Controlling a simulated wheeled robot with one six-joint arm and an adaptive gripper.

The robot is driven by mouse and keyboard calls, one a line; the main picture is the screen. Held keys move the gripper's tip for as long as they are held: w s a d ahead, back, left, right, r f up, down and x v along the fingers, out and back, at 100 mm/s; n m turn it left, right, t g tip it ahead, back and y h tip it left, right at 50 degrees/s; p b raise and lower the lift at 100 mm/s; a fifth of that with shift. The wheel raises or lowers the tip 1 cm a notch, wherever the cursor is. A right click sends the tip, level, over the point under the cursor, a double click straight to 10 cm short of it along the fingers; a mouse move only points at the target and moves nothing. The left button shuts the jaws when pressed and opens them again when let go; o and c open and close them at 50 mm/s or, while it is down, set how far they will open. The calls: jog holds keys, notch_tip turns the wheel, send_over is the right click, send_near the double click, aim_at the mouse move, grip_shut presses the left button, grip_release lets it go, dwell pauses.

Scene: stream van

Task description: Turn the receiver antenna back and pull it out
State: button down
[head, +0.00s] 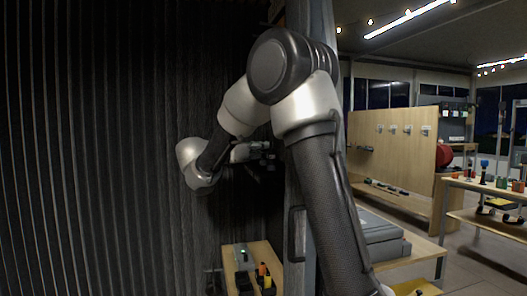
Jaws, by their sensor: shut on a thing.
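My gripper (262,160) is a small dark shape at the end of my arm, left of the grey upright post, in front of the dark wall. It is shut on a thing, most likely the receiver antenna. The antenna and receiver cannot be made out against the dark background and behind my arm. The angle of the antenna and how it sits in the receiver cannot be told from this view.
A dark ribbed curtain or wall (90,150) fills the left. Below my gripper is a small wooden shelf (232,262) with small coloured items. A post (297,215) stands beside my arm. At right are a grey case (380,232), a wooden panel (400,150) and a workbench (470,185).

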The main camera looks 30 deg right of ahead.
jog(key=shift+m+g, duration=0.7)
jog(key=shift+g, duration=0.4)
jog(key=m+g, duration=0.2)
jog(key=g, duration=0.1)
jog(key=shift+w+f+g, duration=0.1)
jog(key=shift+g, duration=0.3)
jog(key=shift+m+g, duration=0.6)
jog(key=shift+r, duration=0.95)
jog(key=shift+r, duration=0.35)
jog(key=shift+r, duration=0.2)
